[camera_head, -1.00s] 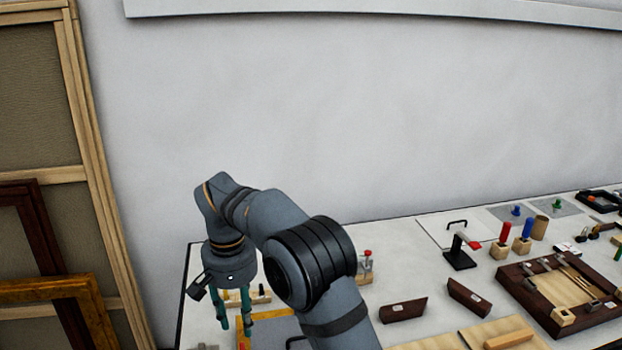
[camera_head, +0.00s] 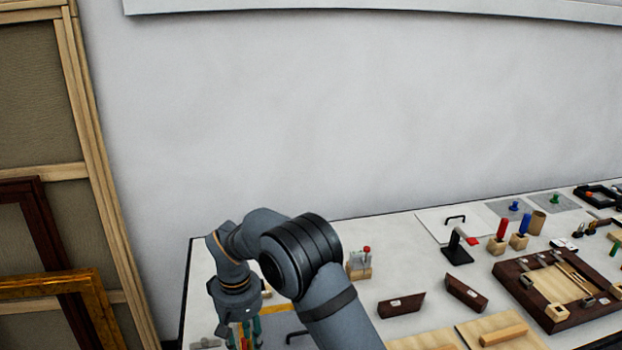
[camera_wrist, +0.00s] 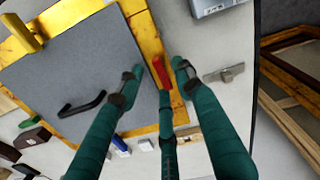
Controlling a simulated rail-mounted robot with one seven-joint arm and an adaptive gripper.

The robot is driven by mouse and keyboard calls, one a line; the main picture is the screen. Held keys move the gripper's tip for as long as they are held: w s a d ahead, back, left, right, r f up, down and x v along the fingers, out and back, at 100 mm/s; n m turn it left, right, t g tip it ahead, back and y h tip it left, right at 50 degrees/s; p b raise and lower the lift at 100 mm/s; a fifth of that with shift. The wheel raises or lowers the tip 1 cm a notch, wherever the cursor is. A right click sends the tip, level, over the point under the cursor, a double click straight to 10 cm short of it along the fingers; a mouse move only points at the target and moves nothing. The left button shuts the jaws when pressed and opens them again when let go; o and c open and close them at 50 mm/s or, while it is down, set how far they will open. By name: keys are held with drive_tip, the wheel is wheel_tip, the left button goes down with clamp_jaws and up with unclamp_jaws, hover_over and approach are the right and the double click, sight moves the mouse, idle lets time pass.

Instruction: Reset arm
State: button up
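My gripper (camera_wrist: 155,78) has teal fingers, two at the sides and one between them at the back. In the wrist view the side fingertips are apart, with visible gaps around a narrow red piece (camera_wrist: 161,73). This piece lies along the gilt frame (camera_wrist: 146,35), and I cannot tell whether it is fixed there. The frame borders a grey panel (camera_wrist: 70,70) with a black handle (camera_wrist: 82,104). In the head view my gripper (camera_head: 243,335) is low at the table's left end, its fingertips cut off by the bottom edge.
On the white table (camera_head: 400,240) stand a small wooden block with a red-topped tool (camera_head: 360,265), two dark wooden blocks, a black stand (camera_head: 458,247) and a dark wooden tray (camera_head: 540,305). Picture frames (camera_head: 50,285) lean at the left. Space above the table is clear.

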drive_tip(key=n+p, duration=0.1)
drive_tip(key=n, duration=0.1)
drive_tip(key=n+p, duration=0.2)
drive_tip(key=n, duration=0.1)
drive_tip(key=shift+a+r+n, duration=0.1)
drive_tip(key=shift+r+n, duration=0.1)
drive_tip(key=shift+n, duration=0.1)
drive_tip(key=shift+f+n+p, duration=0.2)
drive_tip(key=shift+n+p, duration=0.85)
drive_tip(key=shift+n, duration=0.25)
drive_tip(key=shift+w+a, duration=0.15)
